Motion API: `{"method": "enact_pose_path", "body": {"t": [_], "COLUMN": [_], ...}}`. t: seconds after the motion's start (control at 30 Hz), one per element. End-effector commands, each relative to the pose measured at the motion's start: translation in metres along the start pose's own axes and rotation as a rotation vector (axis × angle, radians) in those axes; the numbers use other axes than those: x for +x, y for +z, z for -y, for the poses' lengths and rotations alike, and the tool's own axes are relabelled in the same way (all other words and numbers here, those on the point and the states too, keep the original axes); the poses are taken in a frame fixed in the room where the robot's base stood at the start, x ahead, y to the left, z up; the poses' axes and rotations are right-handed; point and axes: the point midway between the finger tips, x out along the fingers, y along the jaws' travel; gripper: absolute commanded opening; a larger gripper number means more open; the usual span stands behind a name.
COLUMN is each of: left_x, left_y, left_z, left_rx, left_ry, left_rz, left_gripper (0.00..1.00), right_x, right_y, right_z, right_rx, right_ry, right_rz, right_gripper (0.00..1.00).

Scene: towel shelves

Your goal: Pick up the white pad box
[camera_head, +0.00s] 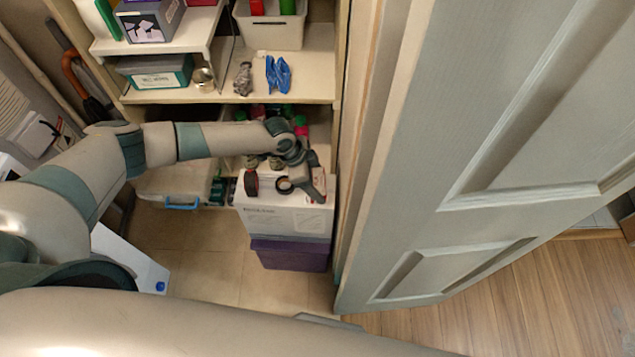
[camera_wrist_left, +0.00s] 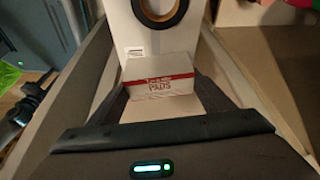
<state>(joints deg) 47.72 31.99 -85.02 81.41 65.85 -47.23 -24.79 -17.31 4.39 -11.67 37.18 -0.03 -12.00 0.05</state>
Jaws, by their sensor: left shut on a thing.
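The white pad box (camera_wrist_left: 158,78), with a red band and the word "PADS", sits between the fingers of my left gripper (camera_wrist_left: 160,95) in the left wrist view. The gripper is shut on it, with dark fingers on both sides. The pad box is mostly hidden there by the gripper. I cannot tell whether it still touches the surface under it. My right gripper is not in view.
The large white box (camera_head: 288,221) stands on a purple bin (camera_head: 290,254), with a roll of tape (camera_wrist_left: 160,8) on top. Shelves (camera_head: 305,73) with bins and small items rise behind. A grey panelled door (camera_head: 470,150) stands close on the right.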

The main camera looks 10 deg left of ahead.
Motion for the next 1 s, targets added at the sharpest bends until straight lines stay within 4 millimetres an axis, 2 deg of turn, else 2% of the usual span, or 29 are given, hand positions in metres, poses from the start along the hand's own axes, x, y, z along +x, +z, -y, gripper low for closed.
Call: {"method": "enact_pose_path", "body": {"t": [0.17,0.37,0.7,0.83,1.0], "left_x": [-0.008,-0.032,-0.081,-0.09,-0.093], "left_y": [-0.004,-0.014,-0.034,-0.038,-0.039], "left_z": [0.001,0.002,0.001,0.0,0.0], "left_rx": [0.001,0.003,0.002,0.001,0.001], "left_ry": [-0.001,-0.003,-0.002,-0.001,-0.001], "left_rz": [-0.002,-0.003,-0.003,-0.001,-0.001], "left_gripper": [0.52,0.52,0.52,0.52,0.52], "right_x": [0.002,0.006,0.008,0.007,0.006], "right_y": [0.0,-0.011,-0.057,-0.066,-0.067], "right_z": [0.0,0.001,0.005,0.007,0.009], "right_rx": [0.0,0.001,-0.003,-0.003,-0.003], "right_ry": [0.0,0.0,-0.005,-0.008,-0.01], "right_rz": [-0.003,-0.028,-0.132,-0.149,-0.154], "right_gripper": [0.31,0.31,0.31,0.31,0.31]}}
